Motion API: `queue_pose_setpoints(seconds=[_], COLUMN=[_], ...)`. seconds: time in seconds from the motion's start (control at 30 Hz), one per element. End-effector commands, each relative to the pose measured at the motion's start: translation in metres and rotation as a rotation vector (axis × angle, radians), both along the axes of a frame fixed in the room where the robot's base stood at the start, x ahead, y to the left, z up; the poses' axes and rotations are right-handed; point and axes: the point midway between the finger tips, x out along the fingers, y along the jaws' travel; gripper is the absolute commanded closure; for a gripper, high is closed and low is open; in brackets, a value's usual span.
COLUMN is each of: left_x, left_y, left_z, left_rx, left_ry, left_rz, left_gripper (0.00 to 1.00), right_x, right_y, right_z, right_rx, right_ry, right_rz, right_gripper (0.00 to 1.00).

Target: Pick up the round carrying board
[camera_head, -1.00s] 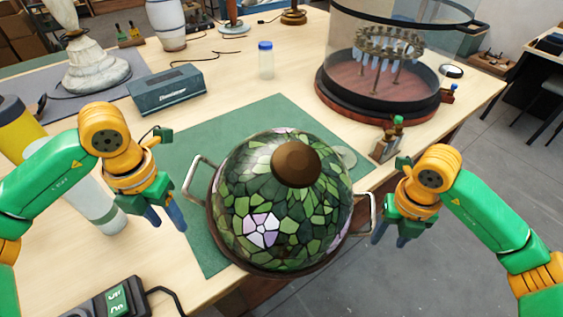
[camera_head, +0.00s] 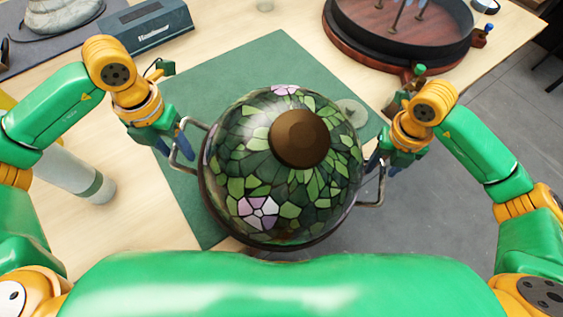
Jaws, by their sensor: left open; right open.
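The round carrying board (camera_head: 240,234) is a dark disc with a metal handle on each side. It is mostly hidden under a domed stained-glass lampshade (camera_head: 255,165) in green with pink-white flowers and a brown cap. The left handle (camera_head: 176,163) and right handle (camera_head: 380,190) stick out past the shade. My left gripper (camera_head: 175,142) is open, its blue fingers at the top of the left handle. My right gripper (camera_head: 382,166) is open, its fingers by the upper part of the right handle. I cannot tell whether either touches.
A green mat (camera_head: 200,222) lies on the wooden table under the board's far side. A round dark-rimmed case (camera_head: 400,35) stands at the back right. The board's near side overhangs the table edge.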

Motion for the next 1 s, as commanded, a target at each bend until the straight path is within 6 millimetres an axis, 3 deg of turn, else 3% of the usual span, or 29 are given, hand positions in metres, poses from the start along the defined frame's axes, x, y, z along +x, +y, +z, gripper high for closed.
queue_pose_setpoints(seconds=[0.23,0.57,0.77,0.8,1.0], left_x=[0.000,0.000,0.000,0.000,0.000], left_y=[0.000,0.000,0.000,0.000,0.000], left_z=[-0.030,-0.035,-0.034,-0.034,-0.034], left_rx=[0.001,0.000,0.000,0.001,0.001], left_ry=[0.001,0.000,-0.001,-0.001,-0.001], left_rz=[0.001,0.000,0.000,0.000,0.000], left_gripper=[0.48,0.48,0.96,1.00,1.00], right_x=[-0.001,0.000,0.000,0.000,0.000], right_y=[-0.001,-0.001,-0.001,-0.001,-0.001], right_z=[-0.030,-0.035,-0.035,-0.035,-0.034], right_rx=[-0.001,0.000,0.000,0.000,-0.001], right_ry=[0.001,-0.001,-0.001,-0.001,-0.001], right_rz=[0.000,0.001,0.001,0.001,0.000], right_gripper=[0.48,0.48,0.96,1.00,1.00])
